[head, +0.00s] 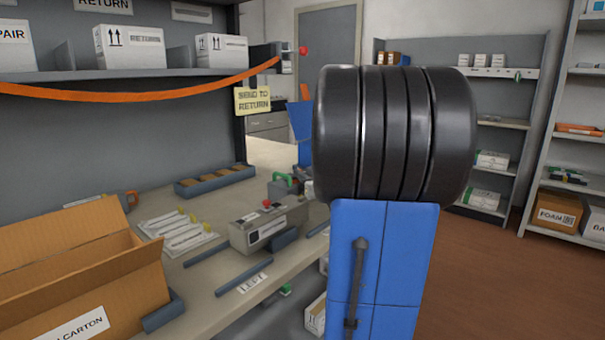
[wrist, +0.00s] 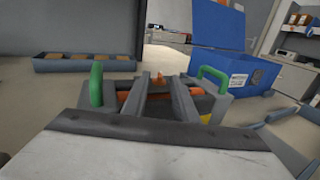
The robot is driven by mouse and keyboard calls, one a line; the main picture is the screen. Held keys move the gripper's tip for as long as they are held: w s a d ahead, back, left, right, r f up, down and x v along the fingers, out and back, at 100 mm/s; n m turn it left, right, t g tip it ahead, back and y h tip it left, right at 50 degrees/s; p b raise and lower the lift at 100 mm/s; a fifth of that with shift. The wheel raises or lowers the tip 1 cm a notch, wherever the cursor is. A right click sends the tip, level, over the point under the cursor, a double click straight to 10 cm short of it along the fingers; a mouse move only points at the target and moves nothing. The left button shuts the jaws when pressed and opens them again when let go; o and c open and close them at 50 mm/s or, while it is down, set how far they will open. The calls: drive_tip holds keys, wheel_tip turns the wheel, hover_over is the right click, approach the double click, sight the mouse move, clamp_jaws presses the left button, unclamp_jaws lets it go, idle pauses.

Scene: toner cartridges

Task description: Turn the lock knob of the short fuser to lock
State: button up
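A dark grey unit with green handles, which looks like a fuser, lies ahead in the wrist view (wrist: 122,84). An orange bar crosses it, and a small orange-red piece, perhaps the lock knob, shows between my fingertips. My gripper (wrist: 160,77) has its two grey fingers apart, with no object clearly held. I cannot tell whether they touch the orange piece or which way it is turned. In the head view my arm hides the gripper and part of the green-handled unit (head: 280,188). A longer grey unit (head: 262,232) with a red knob (head: 267,203) stands nearer on the bench.
An open cardboard carton (head: 75,262) stands at the front left of the bench. A blue tray (head: 215,181) with brown pieces lies behind. A blue bin (wrist: 232,72) stands beyond the unit at right. Low blue-grey rails (head: 255,282) lie near the front edge.

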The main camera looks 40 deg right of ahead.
drive_tip(key=v, duration=1.4)
drive_tip(key=shift+s+a, duration=0.2)
drive_tip(key=shift+s, duration=0.15)
